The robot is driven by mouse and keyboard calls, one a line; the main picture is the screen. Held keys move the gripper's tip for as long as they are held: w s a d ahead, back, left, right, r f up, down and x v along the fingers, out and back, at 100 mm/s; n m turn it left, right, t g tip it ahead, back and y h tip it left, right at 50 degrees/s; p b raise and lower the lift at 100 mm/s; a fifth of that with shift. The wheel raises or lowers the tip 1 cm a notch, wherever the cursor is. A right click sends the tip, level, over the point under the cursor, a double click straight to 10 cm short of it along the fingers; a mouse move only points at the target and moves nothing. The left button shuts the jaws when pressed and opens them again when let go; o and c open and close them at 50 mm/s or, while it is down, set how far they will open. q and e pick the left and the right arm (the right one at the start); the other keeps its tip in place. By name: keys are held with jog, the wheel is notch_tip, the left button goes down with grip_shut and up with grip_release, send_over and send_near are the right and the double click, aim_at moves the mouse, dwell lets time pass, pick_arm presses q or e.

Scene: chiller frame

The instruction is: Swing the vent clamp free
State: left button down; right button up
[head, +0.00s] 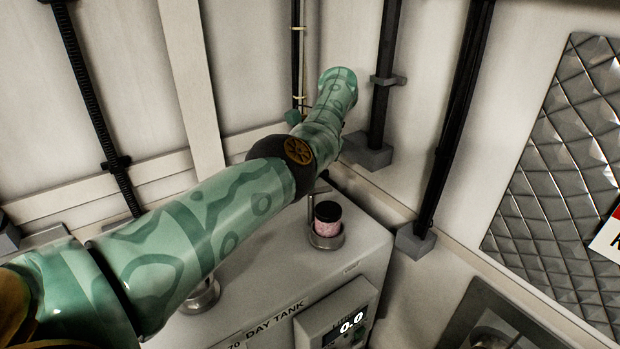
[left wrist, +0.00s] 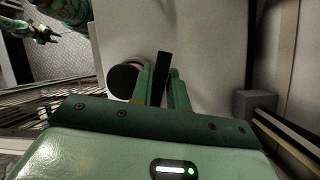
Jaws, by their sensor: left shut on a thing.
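The day tank (head: 285,265) is a grey box with a pink, black-capped fitting (head: 328,222) in a metal collar on its top. A thin upright rod (head: 310,208) stands close beside the fitting. My left arm reaches over the tank and hides its gripper in the head view. In the left wrist view my left gripper (left wrist: 164,88) is shut on a dark bar (left wrist: 163,62), which I take for the vent clamp. The black cap (left wrist: 124,77) is just left of the fingers. My right gripper (left wrist: 44,33) is far off at upper left, too small to judge.
A display panel (head: 345,322) reading 0.0 is on the tank's front. Dark vertical pipes (head: 458,120) with grey foot blocks run along the walls behind and right. A quilted metal panel (head: 560,170) hangs on the right wall.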

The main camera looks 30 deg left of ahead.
pick_arm(q)
jog(key=shift+d+n+h+b, duration=0.1)
jog(key=shift+n+h+b, duration=0.2)
jog(key=shift+n+h, duration=0.85)
jog(key=shift+n+y, duration=0.35)
jog(key=shift+n, duration=0.3)
jog(key=c, duration=1.4)
grip_release()
jog(key=shift+r, duration=0.1)
